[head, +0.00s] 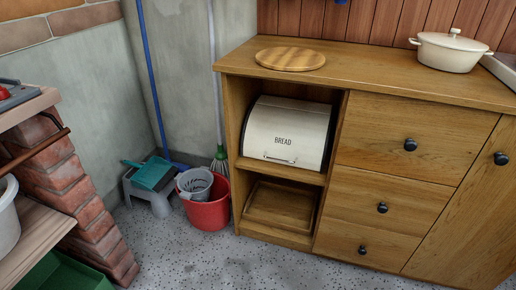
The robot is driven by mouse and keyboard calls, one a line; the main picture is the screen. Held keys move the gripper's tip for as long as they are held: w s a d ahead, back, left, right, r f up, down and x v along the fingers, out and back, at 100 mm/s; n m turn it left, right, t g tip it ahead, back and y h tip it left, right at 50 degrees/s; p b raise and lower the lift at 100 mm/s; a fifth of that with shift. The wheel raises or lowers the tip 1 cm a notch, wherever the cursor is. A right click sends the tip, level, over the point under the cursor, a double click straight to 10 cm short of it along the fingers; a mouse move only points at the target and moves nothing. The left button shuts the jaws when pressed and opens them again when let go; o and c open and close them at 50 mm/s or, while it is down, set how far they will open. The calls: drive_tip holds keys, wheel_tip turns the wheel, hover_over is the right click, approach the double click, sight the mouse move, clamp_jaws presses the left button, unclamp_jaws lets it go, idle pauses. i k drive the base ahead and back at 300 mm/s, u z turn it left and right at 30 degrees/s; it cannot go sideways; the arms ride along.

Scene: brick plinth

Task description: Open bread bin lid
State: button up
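The bread bin (262,138) is cream-coloured with the word BREAD on its curved front lid (285,125). It sits on the upper shelf of an open compartment in the wooden cabinet. The lid appears closed, with a small metal handle (277,160) low on its front. The right end of the bin sits close to the compartment's divider. My gripper is not in view.
A wooden board (290,59) and a cream pot (449,51) stand on the cabinet top. A red bucket (208,214), a mop and a stool (150,192) stand left of the cabinet. A brick plinth (85,190) is at the left. Speckled floor (240,265) in front is clear.

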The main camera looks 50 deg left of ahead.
sight(297, 138)
drive_tip(key=u, duration=1.85)
